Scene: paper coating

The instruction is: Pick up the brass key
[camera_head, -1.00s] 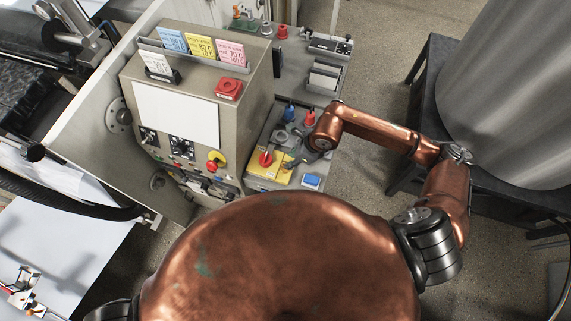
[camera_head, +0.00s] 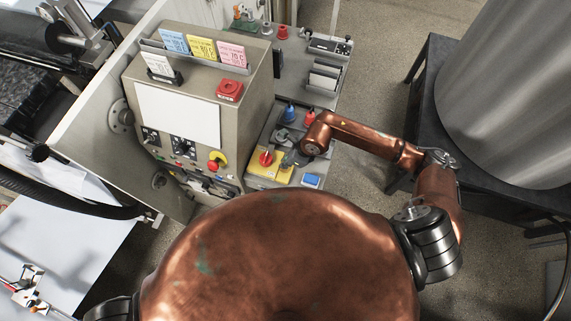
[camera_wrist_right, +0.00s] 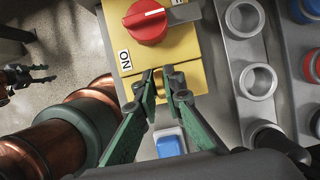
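The yellow switch box (camera_head: 262,173) with its red knob (camera_head: 265,158) sits at the front of the grey side shelf in the head view. My right gripper (camera_head: 291,157) is over the box's right part. In the right wrist view its green fingers (camera_wrist_right: 163,88) point at the yellow plate (camera_wrist_right: 190,50), below the red knob (camera_wrist_right: 147,22) and the ON label. The fingertips are apart. Between them is a small yellowish sliver; I cannot tell if it is the brass key. A dark two-pronged shape (camera_wrist_right: 28,76), likely my left gripper, is at the left edge, prongs apart.
Grey ring holders (camera_wrist_right: 258,80) stand close right of my right gripper in the wrist view. The control cabinet (camera_head: 249,110) rises left of the shelf.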

